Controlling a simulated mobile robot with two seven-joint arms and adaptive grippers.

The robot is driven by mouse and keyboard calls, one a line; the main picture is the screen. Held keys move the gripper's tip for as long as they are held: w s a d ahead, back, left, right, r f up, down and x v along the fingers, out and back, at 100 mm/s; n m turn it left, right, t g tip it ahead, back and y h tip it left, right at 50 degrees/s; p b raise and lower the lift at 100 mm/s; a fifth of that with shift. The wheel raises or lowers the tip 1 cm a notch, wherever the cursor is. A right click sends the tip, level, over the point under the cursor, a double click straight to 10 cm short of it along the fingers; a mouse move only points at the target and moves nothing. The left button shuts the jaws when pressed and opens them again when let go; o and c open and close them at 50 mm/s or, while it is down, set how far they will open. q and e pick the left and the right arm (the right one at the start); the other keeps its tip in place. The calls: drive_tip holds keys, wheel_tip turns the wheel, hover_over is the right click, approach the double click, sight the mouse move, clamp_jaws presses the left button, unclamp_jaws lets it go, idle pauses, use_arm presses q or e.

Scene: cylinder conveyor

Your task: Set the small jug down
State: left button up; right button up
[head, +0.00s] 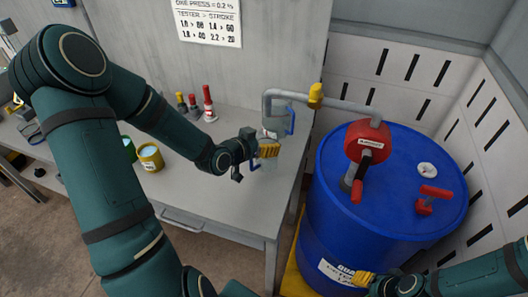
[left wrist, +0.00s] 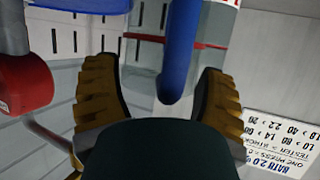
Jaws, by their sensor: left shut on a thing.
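My left gripper (head: 266,151) is above the right end of the grey bench, its yellow fingers shut on the small jug (head: 270,164). The jug is clear with a blue handle, and the fingers and wrist hide much of it. In the left wrist view the blue handle (left wrist: 178,50) stands between the two yellow fingers (left wrist: 160,105). I cannot tell whether the jug's base touches the bench. My right gripper (head: 364,280) is low at the front of the blue drum, away from the jug; its finger opening is unclear.
Another clear vessel with a blue handle (head: 291,121) is just behind, below the grey spout pipe (head: 335,103). The blue drum (head: 325,190) carries a red pump (head: 367,140). The bench (head: 215,195) holds a yellow can (head: 151,158), a green can (head: 129,148) and red-topped cones (head: 208,104).

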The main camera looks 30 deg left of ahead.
use_arm(q)
wheel_tip(320, 180, down, 4)
drive_tip(key=shift+r, duration=0.25)
drive_tip(key=shift+b, duration=0.3)
drive_tip(key=shift+f, duration=0.2)
drive_tip(key=o, duration=1.2)
drive_tip(key=shift+r, duration=0.1)
